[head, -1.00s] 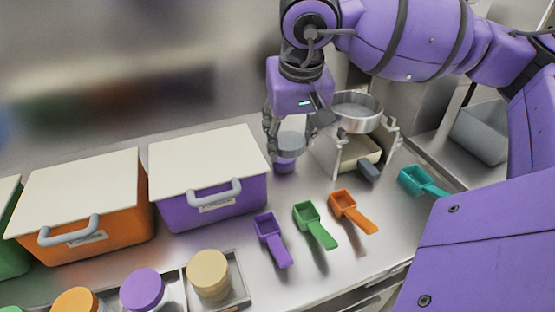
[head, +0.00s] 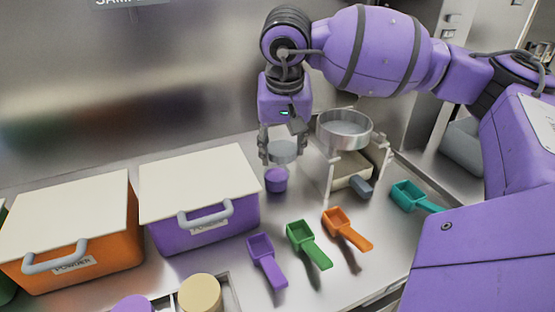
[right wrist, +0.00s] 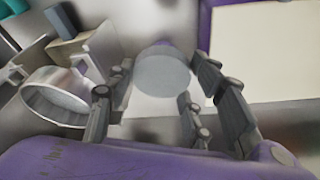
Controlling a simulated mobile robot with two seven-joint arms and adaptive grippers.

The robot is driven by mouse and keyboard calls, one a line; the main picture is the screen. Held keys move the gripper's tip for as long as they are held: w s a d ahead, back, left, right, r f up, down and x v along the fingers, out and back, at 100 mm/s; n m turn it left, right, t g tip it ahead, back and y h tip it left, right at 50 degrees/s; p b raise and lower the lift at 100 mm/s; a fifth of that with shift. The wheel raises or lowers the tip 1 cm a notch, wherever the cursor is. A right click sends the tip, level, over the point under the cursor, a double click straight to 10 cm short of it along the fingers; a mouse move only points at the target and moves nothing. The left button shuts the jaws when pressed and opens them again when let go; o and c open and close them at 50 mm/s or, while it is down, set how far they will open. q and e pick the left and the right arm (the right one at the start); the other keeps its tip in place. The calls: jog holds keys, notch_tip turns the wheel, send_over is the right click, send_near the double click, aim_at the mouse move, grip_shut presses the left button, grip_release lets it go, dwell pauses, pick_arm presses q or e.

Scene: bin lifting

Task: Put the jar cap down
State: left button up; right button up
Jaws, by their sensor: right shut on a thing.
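My right gripper (head: 281,157) points down at the back of the counter. It is shut on a round grey jar cap (head: 284,151), held level between its fingers. In the right wrist view the cap (right wrist: 163,74) shows between the fingertips. A small purple jar (head: 276,180) stands on the counter just below the cap, with a gap between them. In the right wrist view the cap hides most of it. My left gripper is not in view.
A sieve stand with a round metal pan (head: 344,130) is close on the right. A purple bin (head: 200,218) and an orange bin (head: 72,235) stand left. Purple (head: 266,262), green (head: 308,244), orange (head: 346,228) and teal (head: 414,196) scoops lie in front.

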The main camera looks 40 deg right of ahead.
send_over(277, 166)
jog(key=f, duration=0.6)
jog(key=shift+s+a+f, duration=0.25)
jog(key=shift+s+f, duration=0.1)
jog(key=shift+s, duration=0.05)
jog(key=shift+p+x, duration=0.3)
jog(key=shift+x, duration=1.2)
jog(key=shift+s+a+f, duration=0.1)
jog(key=shift+s+a, duration=0.05)
jog(key=shift+s, duration=0.05)
jog(key=shift+f, duration=0.15)
jog(key=o, duration=0.4)
jog(key=shift+f, duration=0.1)
jog(key=o, duration=0.4)
jog(key=shift+o, duration=0.2)
